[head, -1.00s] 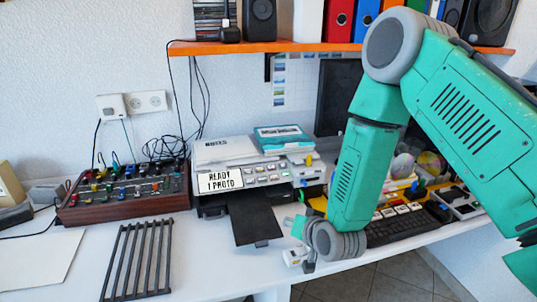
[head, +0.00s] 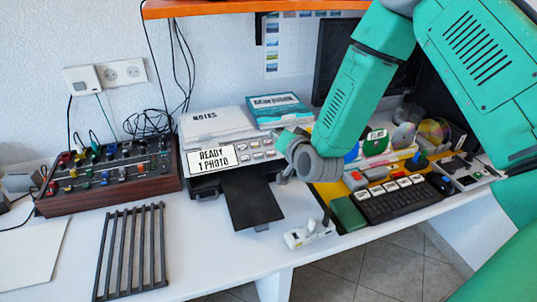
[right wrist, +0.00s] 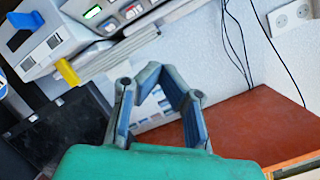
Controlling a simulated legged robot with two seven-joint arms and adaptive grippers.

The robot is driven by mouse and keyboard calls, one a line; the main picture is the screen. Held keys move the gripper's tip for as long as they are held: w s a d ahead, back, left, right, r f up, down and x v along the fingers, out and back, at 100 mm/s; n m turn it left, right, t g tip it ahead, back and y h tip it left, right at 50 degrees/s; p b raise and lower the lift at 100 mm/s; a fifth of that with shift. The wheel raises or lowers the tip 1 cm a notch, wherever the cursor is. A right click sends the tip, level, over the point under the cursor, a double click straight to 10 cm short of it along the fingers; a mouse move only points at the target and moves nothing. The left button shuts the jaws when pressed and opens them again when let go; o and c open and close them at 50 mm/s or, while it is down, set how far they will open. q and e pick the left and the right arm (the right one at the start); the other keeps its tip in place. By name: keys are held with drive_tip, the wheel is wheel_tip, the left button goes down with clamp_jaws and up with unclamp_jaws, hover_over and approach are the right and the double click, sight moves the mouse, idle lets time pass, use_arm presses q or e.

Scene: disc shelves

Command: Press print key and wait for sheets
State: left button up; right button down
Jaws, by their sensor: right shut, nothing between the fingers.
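The white printer (head: 222,128) stands at the back of the desk in the head view. Its display (head: 210,159) reads "READY 1 PHOTO". Several small keys (head: 258,152) sit right of the display, and a dark output tray (head: 250,197) sticks out in front with no sheet visible on it. My right gripper (head: 284,143) is shut and empty at the printer's right end, close to the keys; contact cannot be told.
A mixer (head: 110,178) and a dark rack (head: 130,250) are at left. A white box with a lever (head: 308,233), a green pad (head: 348,213) and a keyboard (head: 405,198) lie at front right. An orange shelf (head: 250,9) hangs above. The desk before the rack is clear.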

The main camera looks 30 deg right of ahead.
sight(271, 153)
drive_tip(key=w+f+b, duration=0.1)
drive_tip(key=f, duration=0.1)
drive_tip(key=w+f+b, duration=0.1)
drive_tip(key=f+b, duration=0.1)
drive_tip(key=w+f+b, duration=0.1)
drive_tip(key=f+b, duration=0.1)
drive_tip(key=f, duration=0.1)
drive_tip(key=shift+w+d, duration=0.3)
drive_tip(key=shift+d, duration=0.2)
drive_tip(key=shift+d+f, duration=0.2)
drive_tip(key=shift+d, duration=0.3)
drive_tip(key=shift+a+r, duration=0.15)
drive_tip(key=shift+a, duration=0.35)
drive_tip(key=shift+d, duration=0.4)
drive_tip(key=shift+a, duration=0.2)
drive_tip(key=shift+w+a+f+b, duration=0.2)
drive_tip(key=shift+f+b, duration=0.1)
drive_tip(key=shift+b, duration=0.1)
drive_tip(key=shift+d+f, duration=0.1)
drive_tip(key=shift+d, duration=0.05)
